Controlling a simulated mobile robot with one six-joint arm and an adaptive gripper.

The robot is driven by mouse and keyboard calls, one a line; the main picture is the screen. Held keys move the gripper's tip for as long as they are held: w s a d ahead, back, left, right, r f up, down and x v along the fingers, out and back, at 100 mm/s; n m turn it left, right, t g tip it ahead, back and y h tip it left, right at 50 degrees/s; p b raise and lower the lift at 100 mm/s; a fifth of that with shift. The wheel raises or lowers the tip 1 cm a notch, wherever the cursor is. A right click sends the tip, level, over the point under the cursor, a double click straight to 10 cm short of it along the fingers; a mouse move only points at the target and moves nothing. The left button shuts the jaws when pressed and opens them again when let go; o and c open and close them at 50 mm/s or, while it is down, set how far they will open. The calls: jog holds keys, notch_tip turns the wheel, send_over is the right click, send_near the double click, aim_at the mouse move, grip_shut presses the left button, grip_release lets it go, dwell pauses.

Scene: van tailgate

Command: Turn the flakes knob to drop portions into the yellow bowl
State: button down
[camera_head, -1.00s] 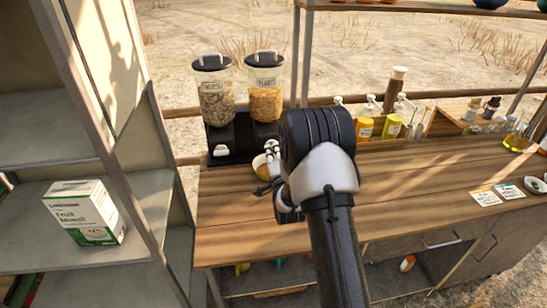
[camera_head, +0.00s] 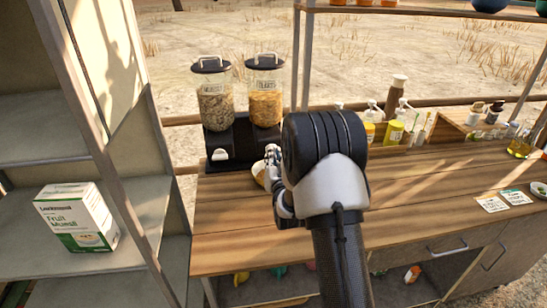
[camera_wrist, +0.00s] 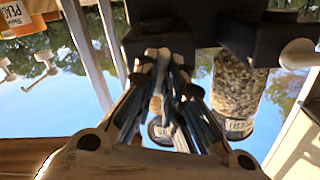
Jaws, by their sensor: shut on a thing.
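The flakes dispenser (camera_head: 265,104), a clear canister of golden flakes with a black lid, stands on a black base at the back left of the counter. My gripper (camera_head: 270,153) is in front of its base, partly hidden by my arm. In the wrist view, which is upside down, my gripper (camera_wrist: 165,62) is shut at the front of the flakes block (camera_wrist: 150,35). The flakes knob is hidden between the fingers.
The muesli dispenser (camera_head: 216,108) stands just left, its white knob (camera_head: 220,154) free; that knob also shows in the wrist view (camera_wrist: 300,52). A muesli box (camera_head: 75,218) sits on the left shelf. Bottles (camera_head: 393,132) stand at the back right. The counter's middle front (camera_head: 230,225) is clear.

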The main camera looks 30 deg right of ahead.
jog(key=shift+n, duration=1.8)
jog(key=c, duration=1.7)
grip_release()
jog(key=v, duration=1.2)
